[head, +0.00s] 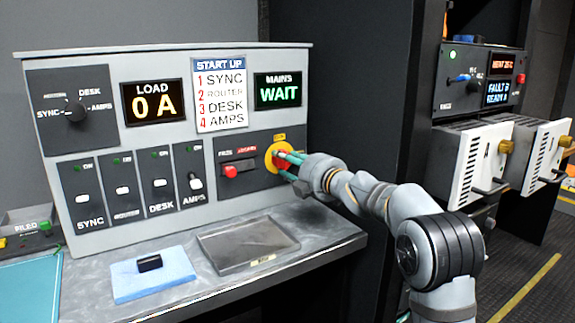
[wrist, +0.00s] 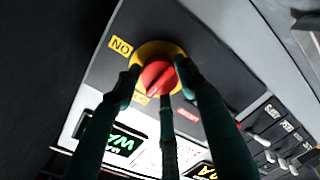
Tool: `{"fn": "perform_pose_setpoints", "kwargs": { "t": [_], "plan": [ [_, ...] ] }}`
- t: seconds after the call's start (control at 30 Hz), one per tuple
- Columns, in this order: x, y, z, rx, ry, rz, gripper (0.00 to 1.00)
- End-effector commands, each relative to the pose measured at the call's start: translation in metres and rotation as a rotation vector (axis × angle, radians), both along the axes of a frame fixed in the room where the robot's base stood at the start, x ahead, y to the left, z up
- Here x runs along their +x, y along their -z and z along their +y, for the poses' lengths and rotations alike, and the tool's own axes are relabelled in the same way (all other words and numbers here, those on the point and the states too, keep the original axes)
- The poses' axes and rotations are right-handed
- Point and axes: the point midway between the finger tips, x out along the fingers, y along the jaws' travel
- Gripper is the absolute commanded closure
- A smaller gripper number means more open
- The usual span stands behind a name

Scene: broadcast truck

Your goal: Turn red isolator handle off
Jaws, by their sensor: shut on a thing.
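The red isolator handle (head: 284,157) sits on a round yellow plate (head: 269,158) at the right of the console panel. In the wrist view the red handle (wrist: 158,78) lies between my green fingers, with a dark line across its face running to lower left. The yellow plate (wrist: 147,52) shows around it. A yellow label reading "NO" in this view (wrist: 121,46) is beside the plate. My gripper (head: 287,163) is shut on the handle; it also shows in the wrist view (wrist: 158,82). The fingers partly hide the handle in the head view.
A lock slider (head: 237,167) with a red knob is just left of the handle. The load display (head: 153,102) reads 0 A and the mains display (head: 278,91) reads WAIT. Several toggle switches line the lower panel. A shallow tray (head: 248,246) and a blue pad (head: 153,275) lie below.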

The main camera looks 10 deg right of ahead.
Motion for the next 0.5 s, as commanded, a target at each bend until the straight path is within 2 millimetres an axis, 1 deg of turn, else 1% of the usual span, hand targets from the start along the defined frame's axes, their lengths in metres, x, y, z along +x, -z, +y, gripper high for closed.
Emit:
{"fn": "perform_pose_setpoints", "kwargs": {
  "t": [0.03, 0.5],
  "plan": [
    [0.0012, 0.0032, -0.0066, -0.006, 0.013, 0.004, 0.85],
    [0.0013, 0.0002, -0.0080, -0.020, 0.017, -0.006, 0.85]
  ]
}}
